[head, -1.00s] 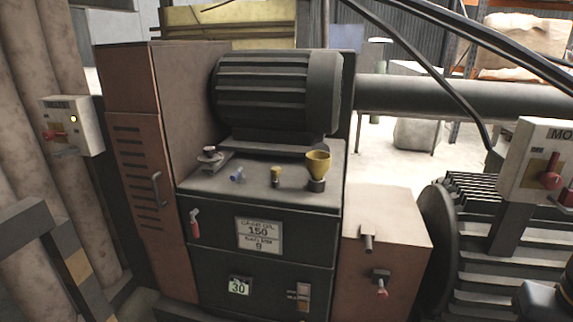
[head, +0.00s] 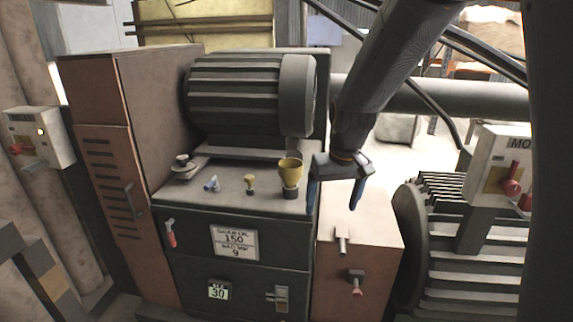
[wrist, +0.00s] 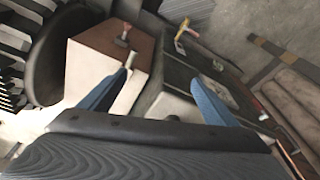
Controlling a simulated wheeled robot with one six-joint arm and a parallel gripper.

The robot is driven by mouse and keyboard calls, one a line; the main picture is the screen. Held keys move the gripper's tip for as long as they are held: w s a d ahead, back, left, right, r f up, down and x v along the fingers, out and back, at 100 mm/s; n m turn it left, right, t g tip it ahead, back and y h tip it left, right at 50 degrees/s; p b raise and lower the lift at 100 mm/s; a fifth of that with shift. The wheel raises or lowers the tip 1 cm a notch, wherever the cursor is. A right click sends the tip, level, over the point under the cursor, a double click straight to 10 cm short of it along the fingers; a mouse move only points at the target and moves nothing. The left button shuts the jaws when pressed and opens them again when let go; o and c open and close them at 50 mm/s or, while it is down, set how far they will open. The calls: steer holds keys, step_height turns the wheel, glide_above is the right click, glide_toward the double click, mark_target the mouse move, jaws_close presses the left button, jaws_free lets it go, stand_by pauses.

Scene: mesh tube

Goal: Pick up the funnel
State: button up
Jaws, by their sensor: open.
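The yellow funnel (head: 290,166) stands upright, wide mouth up, in a dark holder near the right front corner of the machine's grey top (head: 222,196). I cannot make it out in the wrist view. My gripper (head: 335,190) hangs just to the right of the funnel in the head view, with blue fingers spread and pointing down. It is open and empty, and does not visibly touch the funnel. In the wrist view my gripper (wrist: 160,82) shows its two fingers wide apart.
A small yellow piece (head: 250,183) and a small blue fitting (head: 212,184) stand left of the funnel. A large ribbed motor (head: 235,95) rises behind it. A brown box (head: 360,240) with a lever lies below my gripper. A pipe (head: 440,97) runs behind my arm.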

step_height(320, 180, up, 8)
steer(key=n+t+p, duration=0.2)
steer(key=p, duration=0.2)
glide_above(291, 164)
steer(key=s, duration=0.3)
steer(key=shift+d+y, duration=0.3)
steer(key=shift+y, duration=0.1)
steer(key=shift+w+a+f, duration=0.1)
steer(key=shift+w+a, duration=0.05)
steer(key=shift+w, duration=0.15)
steer(key=shift+d+p+x, duration=0.15)
steer(key=shift+p+x, duration=0.8)
steer(key=shift+x, duration=0.9)
steer(key=shift+d+p+x, duration=0.15)
steer(key=shift+p+x, duration=0.75)
steer(key=shift+x, duration=0.95)
steer(key=c, duration=1.2)
